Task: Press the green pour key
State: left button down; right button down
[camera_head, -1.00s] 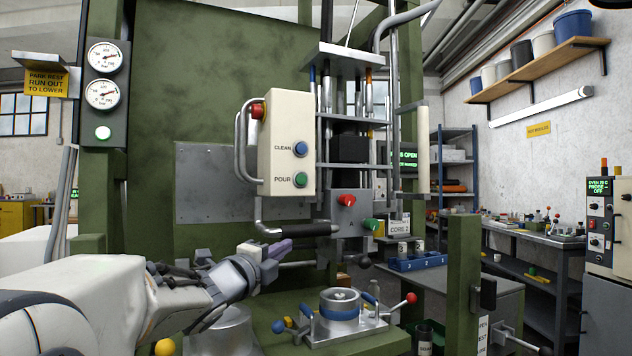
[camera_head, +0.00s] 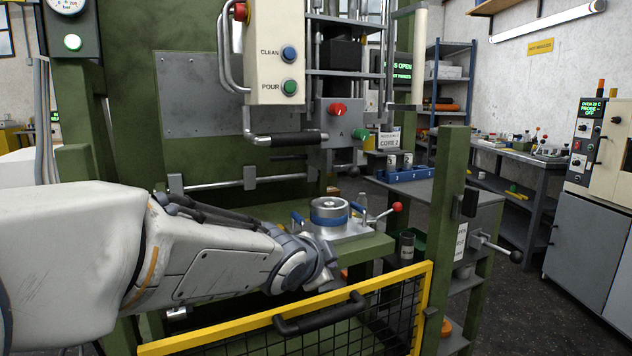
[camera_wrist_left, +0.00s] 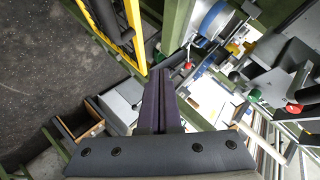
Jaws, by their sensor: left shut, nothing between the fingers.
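The green pour key (camera_head: 290,87) is a round green button beside the word POUR on the cream control box (camera_head: 262,70), below the blue CLEAN button (camera_head: 289,54). Nothing touches it, and it stands well above my left gripper. My left gripper (camera_head: 328,277) is low in front of the work table, near the yellow guard rail; its fingers hardly show in the head view. In the left wrist view its dark purple fingers (camera_wrist_left: 160,80) are together and empty. I cannot make out the pour key in that view. My right gripper is not in view.
A yellow-framed mesh guard (camera_head: 428,300) with a black handle stands close to my left gripper. Behind it a round metal mould with a blue band (camera_head: 329,214) sits on the green table. A black-gripped bar (camera_head: 296,138) juts out below the control box.

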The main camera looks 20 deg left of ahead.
pick_arm(q)
jog(key=s+d+f+n+g, duration=0.3)
jog(key=s+d+f+g, duration=0.35)
jog(key=s+f, duration=0.6)
jog(key=s+f+g, duration=0.2)
jog(key=s, duration=0.6)
jog(key=s+d+f+n+g, duration=0.1)
jog(key=s+g, duration=0.2)
jog(key=s, duration=0.6)
jog(key=shift+d+f+n, duration=0.3)
jog(key=shift+f, duration=0.1)
jog(key=shift+g, duration=0.25)
